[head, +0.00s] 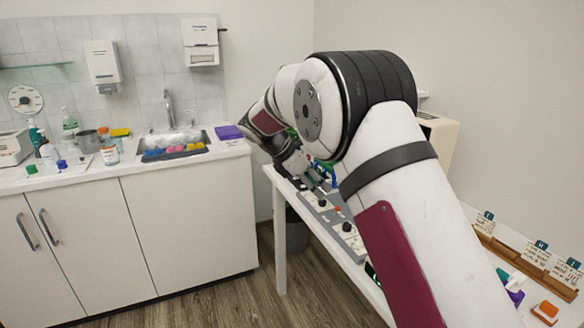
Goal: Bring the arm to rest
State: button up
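My arm reaches from the lower right of the head view, bends at a large black-ringed joint and slopes down to the left. My gripper (302,168) is at its far end, low over the back left part of the white table (279,192). It is small, dark and partly hidden by my own arm, so I cannot tell whether its fingers are open or shut, or whether it holds anything. Blue and green items (331,178) are close beside it; I cannot tell whether they touch.
A grey panel with black knobs (338,222) lies on the table below my gripper. Wooden racks with cards (528,262) and an orange-topped block (546,312) are at the right. A counter (110,178) with a sink, bottles and a purple box (229,132) stands left. Floor shows between.

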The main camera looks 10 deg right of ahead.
jog(key=s+d+r+m+y+p, duration=0.25)
jog(key=s+r+m, duration=0.25)
jog(key=s+r, duration=0.55)
jog(key=s+d+r+m+y+p, duration=0.3)
jog(key=s+r+m, duration=0.4)
jog(key=s, duration=0.7)
jog(key=s+r+m+t+y+p, duration=0.1)
jog(key=s+m+p, duration=0.4)
jog(key=s, duration=2)
jog(key=m+y, duration=0.1)
jog(key=m, duration=0.3)
jog(key=shift+s+a+r+t+p, duration=0.2)
jog(key=shift+s+r+t+p, duration=0.1)
jog(key=shift+t+p, duration=0.1)
